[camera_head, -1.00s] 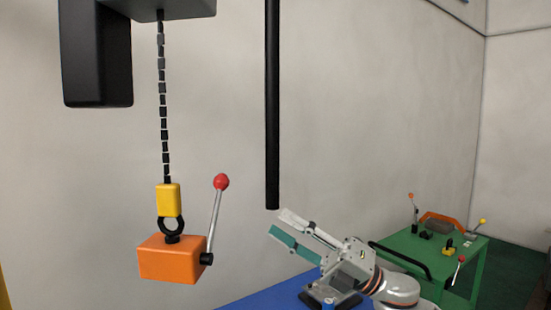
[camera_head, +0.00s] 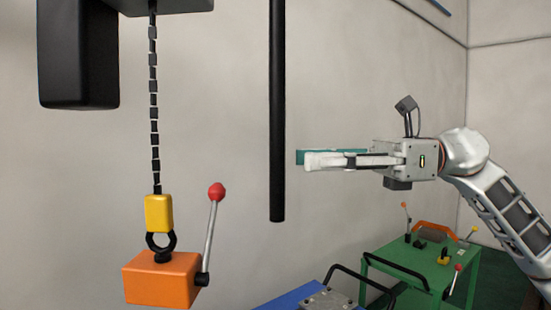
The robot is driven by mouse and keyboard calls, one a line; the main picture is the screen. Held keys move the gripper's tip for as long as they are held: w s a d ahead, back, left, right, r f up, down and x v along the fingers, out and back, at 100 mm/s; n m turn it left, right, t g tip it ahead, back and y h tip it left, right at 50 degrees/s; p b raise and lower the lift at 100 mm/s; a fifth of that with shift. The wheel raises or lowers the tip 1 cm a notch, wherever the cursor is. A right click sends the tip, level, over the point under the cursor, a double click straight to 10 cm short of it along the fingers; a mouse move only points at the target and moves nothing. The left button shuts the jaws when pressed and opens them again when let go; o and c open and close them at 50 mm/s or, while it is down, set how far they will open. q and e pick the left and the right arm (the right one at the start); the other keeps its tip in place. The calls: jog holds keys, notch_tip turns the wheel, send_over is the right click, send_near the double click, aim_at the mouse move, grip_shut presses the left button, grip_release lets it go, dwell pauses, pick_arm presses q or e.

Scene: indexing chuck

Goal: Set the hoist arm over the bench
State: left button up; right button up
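The hoist hangs at the left. A chain (camera_head: 154,110) drops from a dark overhead part (camera_head: 80,55) to a yellow block (camera_head: 159,213) with a black ring, and an orange block (camera_head: 160,280) hangs below it. A lever with a red knob (camera_head: 216,192) stands up from the orange block's right side. A black vertical bar (camera_head: 277,120) hangs right of the chain. My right gripper (camera_head: 302,159) points left, just right of the bar and apart from it. Its white and teal fingers overlap in this view, seem spread in depth, and hold nothing. My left gripper is not in view.
A blue bench surface (camera_head: 295,298) with a metal plate (camera_head: 328,302) and a black handle is at the bottom centre. A green table (camera_head: 395,262) with several small levers stands at the lower right.

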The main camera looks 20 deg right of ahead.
aim_at(277, 159)
jog(key=a, duration=0.4)
jog(key=w+a+p, duration=0.1)
jog(key=a, duration=0.1)
jog(key=shift+a+r, duration=0.1)
jog(key=shift+a, duration=0.1)
grip_shut()
